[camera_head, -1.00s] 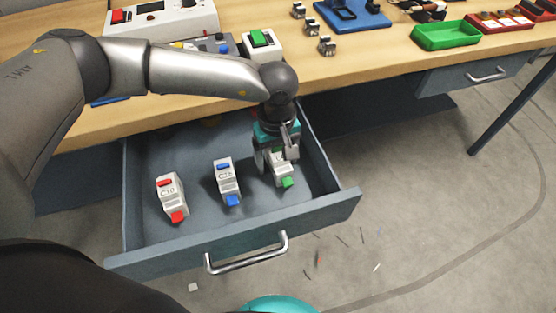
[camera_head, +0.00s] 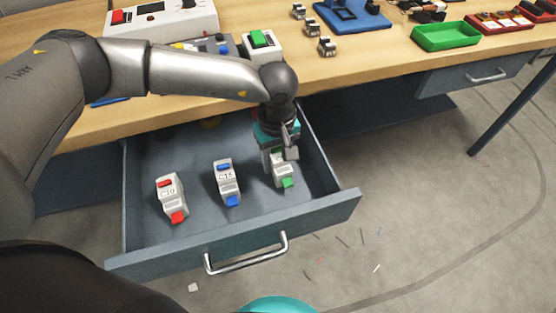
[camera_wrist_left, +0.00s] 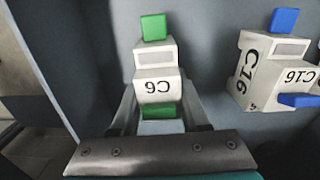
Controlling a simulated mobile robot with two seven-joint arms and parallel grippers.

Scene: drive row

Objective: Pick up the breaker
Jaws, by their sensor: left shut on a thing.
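The breaker in my left gripper is white with green levers (camera_head: 287,183) and stands in the open drawer. In the left wrist view this breaker (camera_wrist_left: 157,88) is marked C6 and sits between the two fingers. My left gripper (camera_head: 278,165) is shut on it from above, with the breaker still down at the drawer floor as far as I can see. A white breaker with blue levers (camera_head: 227,182), marked C16 in the wrist view (camera_wrist_left: 262,75), stands to its left. A white breaker with red levers (camera_head: 171,197) stands farther left. My right gripper is not in view.
On the bench are a green tray (camera_head: 446,36), a box with a green button (camera_head: 262,43) and several small metal parts.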

